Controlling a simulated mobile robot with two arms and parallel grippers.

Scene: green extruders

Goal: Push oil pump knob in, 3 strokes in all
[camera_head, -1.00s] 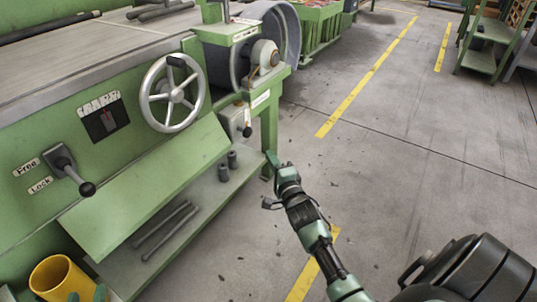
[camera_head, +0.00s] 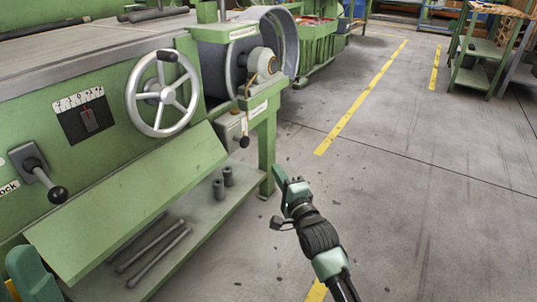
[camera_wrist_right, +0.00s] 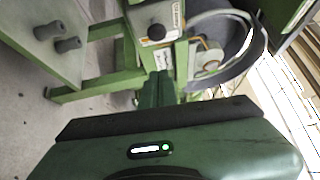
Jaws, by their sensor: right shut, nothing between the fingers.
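The oil pump knob (camera_head: 244,142) is a small black ball on a short stem, low on the grey pump box (camera_head: 229,131) at the right end of the green machine. It also shows in the right wrist view (camera_wrist_right: 156,31). My right gripper (camera_head: 278,175) is shut and empty. It is in front of the machine's right leg, below and to the right of the knob, and apart from it. Its closed fingers point toward the pump area in the right wrist view (camera_wrist_right: 157,84). A green part of my left gripper (camera_head: 30,273) shows at the lower left; its fingertips cannot be made out.
A handwheel (camera_head: 162,94) and a black-knobbed lever (camera_head: 57,194) are on the machine front. The floor to the right (camera_head: 420,200) is clear.

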